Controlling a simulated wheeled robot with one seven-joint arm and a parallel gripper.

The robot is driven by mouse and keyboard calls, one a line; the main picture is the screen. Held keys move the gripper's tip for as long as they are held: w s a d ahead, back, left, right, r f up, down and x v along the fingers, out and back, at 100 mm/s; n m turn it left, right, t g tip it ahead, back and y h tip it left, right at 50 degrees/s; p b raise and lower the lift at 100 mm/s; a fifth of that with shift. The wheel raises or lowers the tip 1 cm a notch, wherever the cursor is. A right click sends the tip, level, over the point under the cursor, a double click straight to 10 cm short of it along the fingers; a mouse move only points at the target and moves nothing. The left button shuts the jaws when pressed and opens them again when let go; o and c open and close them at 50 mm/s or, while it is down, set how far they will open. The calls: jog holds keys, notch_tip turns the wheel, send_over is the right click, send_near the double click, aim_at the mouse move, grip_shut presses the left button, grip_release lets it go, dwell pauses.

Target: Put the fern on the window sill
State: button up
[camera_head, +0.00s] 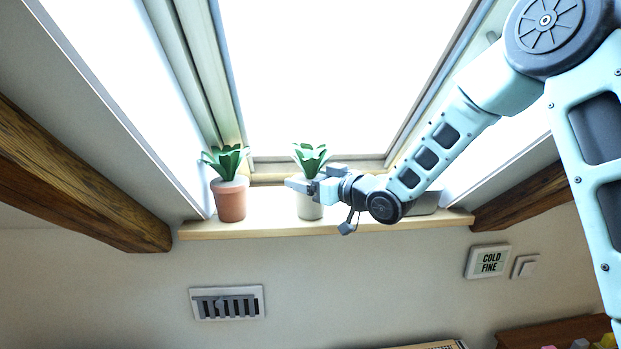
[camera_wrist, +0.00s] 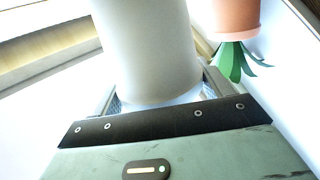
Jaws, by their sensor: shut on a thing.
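A green leafy plant in a white pot (camera_head: 309,209) is at the middle of the window sill (camera_head: 265,227), upright. Its base looks level with the sill top; I cannot tell whether it touches. My gripper (camera_head: 313,187) reaches in from the right and is shut on this pot near its upper part. In the wrist view the pale pot (camera_wrist: 148,45) fills the space between the fingers, and its leaves are hidden. Another leafy plant in a terracotta pot (camera_head: 230,203) stands on the sill to the left; it also shows in the wrist view (camera_wrist: 232,18), upside down.
The window (camera_head: 335,70) slopes up behind the sill. A grey object (camera_head: 425,203) lies on the sill at right, partly behind my arm. Wooden beams (camera_head: 85,190) flank both sides.

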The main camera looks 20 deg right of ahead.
jog(key=o, duration=1.4)
jog(key=b+v, duration=0.4)
jog(key=v, duration=0.8)
jog(key=shift+b, duration=0.3)
